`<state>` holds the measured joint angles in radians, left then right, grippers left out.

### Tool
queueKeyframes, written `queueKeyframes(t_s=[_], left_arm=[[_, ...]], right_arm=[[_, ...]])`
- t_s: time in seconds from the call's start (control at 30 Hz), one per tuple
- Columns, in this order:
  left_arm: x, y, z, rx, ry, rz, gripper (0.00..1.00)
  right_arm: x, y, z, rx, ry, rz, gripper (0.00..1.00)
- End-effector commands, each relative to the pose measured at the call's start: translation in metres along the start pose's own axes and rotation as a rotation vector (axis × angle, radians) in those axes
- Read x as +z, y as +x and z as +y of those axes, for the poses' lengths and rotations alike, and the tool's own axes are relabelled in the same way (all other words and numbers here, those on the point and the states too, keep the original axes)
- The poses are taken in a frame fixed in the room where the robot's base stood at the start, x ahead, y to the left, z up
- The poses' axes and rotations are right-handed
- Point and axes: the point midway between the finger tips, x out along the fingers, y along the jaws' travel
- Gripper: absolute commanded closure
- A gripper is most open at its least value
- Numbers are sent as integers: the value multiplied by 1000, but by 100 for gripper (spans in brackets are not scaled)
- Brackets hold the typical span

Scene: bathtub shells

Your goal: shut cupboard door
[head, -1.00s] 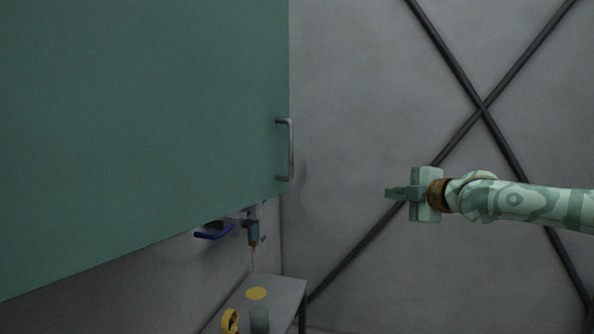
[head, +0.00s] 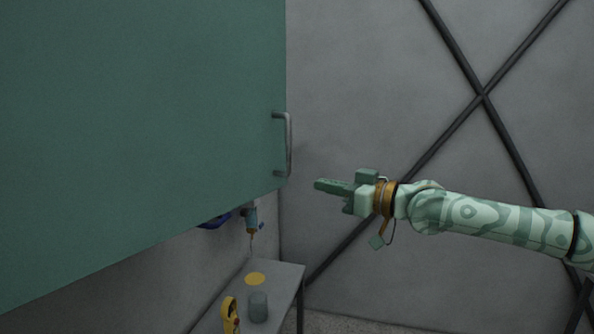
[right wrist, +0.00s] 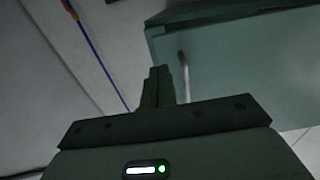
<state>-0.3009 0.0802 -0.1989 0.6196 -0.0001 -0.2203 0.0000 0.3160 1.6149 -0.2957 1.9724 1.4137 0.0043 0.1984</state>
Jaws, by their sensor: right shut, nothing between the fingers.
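The green cupboard door (head: 140,110) fills the left of the head view and hides the cupboard's inside, so it stands swung out toward me. Its grey bar handle (head: 289,145) is upright at the door's right edge. My right gripper (head: 318,185) is shut and empty, a little right of the handle and slightly lower, with a gap between them. In the right wrist view the shut fingers (right wrist: 158,85) point up, left of the handle (right wrist: 184,75) on the green door (right wrist: 245,75). My left gripper is not in view.
Below the door a grey table (head: 285,280) bears a yellow disc (head: 255,279), a grey cup (head: 258,306) and a yellow item (head: 230,314). A tool (head: 251,218) hangs on the wall. Dark crossed bars (head: 484,95) line the back wall.

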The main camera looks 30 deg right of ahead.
Motion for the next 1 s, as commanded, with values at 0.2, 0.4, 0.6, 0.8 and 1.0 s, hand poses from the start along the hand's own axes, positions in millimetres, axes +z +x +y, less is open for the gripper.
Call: queueKeyframes(t_s=[0.2,0.4,0.6,0.8,1.0], left_arm=[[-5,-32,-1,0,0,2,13],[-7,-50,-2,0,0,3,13],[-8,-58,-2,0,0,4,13],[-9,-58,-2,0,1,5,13],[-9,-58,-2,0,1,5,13]], right_arm=[[-7,22,2,5,11,6,100],[-6,54,0,1,7,4,100],[-2,74,0,1,3,0,100],[0,79,0,1,2,-2,100],[0,78,0,2,1,-2,100]])
